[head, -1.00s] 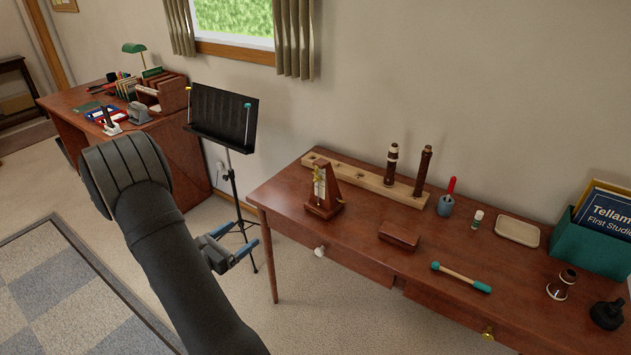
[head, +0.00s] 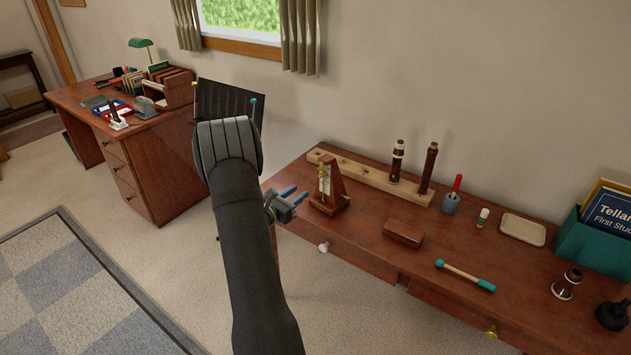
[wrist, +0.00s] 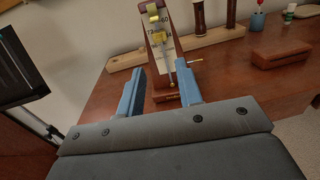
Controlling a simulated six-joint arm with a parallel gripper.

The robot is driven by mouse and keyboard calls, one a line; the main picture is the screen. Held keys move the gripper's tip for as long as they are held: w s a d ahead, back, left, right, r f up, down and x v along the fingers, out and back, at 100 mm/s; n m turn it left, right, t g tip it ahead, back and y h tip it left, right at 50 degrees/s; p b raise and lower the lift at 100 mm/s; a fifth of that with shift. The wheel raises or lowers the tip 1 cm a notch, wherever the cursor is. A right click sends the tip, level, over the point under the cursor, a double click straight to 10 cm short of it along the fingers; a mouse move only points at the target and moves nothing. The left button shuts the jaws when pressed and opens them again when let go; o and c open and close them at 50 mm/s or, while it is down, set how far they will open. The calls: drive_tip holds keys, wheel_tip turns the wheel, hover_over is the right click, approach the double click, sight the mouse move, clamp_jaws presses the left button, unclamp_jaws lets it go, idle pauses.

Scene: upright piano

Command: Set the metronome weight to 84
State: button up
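The metronome (head: 328,188) is a small wooden pyramid standing upright at the left end of the brown table. In the wrist view, the metronome (wrist: 160,45) shows its pale scale face, with numbers near the top that look like 72 and 60. The exact setting is too small to read. My gripper (head: 292,194) is at the table's left edge, just left of the metronome. In the wrist view its blue fingers (wrist: 160,84) are wide apart with nothing gripped between them.
A wooden rack (head: 365,178) with dark upright pieces stands behind the metronome. A brown box (head: 404,232), a teal-tipped mallet (head: 464,275) and a small cup (head: 451,203) lie to the right. A music stand (head: 230,100) is behind my arm.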

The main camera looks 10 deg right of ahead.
sight(322, 175)
drive_tip(key=x, duration=0.9)
drive_tip(key=shift+w+d, duration=0.2)
drive_tip(key=shift+d, duration=0.05)
drive_tip(key=shift+c, duration=0.4)
clamp_jaws()
